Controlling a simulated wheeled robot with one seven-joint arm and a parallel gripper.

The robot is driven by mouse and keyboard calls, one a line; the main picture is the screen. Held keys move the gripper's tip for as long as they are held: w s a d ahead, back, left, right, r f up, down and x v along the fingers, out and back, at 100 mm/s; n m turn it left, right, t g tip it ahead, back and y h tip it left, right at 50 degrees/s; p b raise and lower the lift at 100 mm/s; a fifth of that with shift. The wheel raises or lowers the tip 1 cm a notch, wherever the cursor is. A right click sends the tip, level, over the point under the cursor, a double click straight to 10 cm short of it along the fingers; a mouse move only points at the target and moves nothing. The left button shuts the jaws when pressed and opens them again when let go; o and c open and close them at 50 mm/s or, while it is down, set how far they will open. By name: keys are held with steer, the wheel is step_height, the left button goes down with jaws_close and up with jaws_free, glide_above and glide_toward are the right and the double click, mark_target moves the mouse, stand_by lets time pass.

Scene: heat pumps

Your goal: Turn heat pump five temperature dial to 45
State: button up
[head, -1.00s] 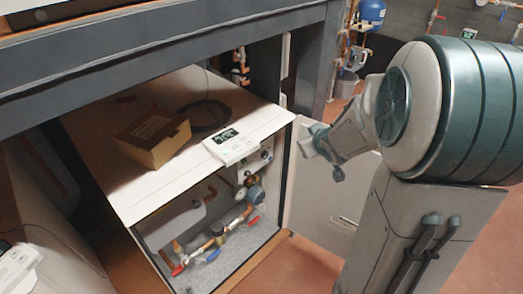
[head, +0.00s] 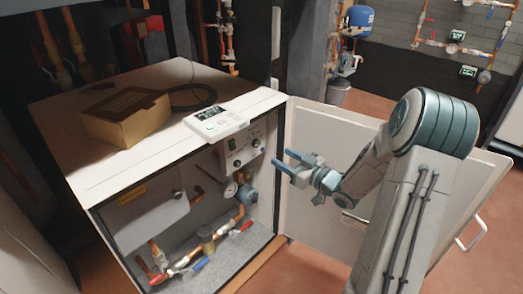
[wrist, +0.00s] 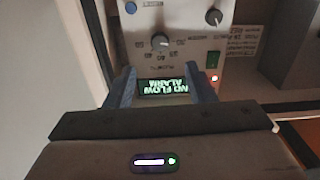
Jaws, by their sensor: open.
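The heat pump cabinet (head: 183,75) stands with its front open. Inside, at the upper right, is a light grey control panel (head: 243,148) with small dials. The wrist view shows this panel (wrist: 180,60) upside down. A dark round dial with a pale pointer (wrist: 160,42) sits amid scale numbers too small to read. A second dark knob (wrist: 214,17) is near the panel's edge. My gripper (head: 281,160) is open and empty, just right of the panel. Its fingers (wrist: 163,75) straddle the display in the wrist view, with the dial beyond them.
The open cabinet door (head: 325,160) stands behind my arm. Pipes, gauges and red and blue valve handles (head: 160,278) fill the cabinet below the panel. A cardboard box (head: 125,113) and a white controller (head: 215,122) rest on top.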

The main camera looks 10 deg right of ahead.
mark_target(258, 144)
steer(key=b+x, duration=0.2)
steer(key=x, duration=0.8)
steer(key=c, duration=1)
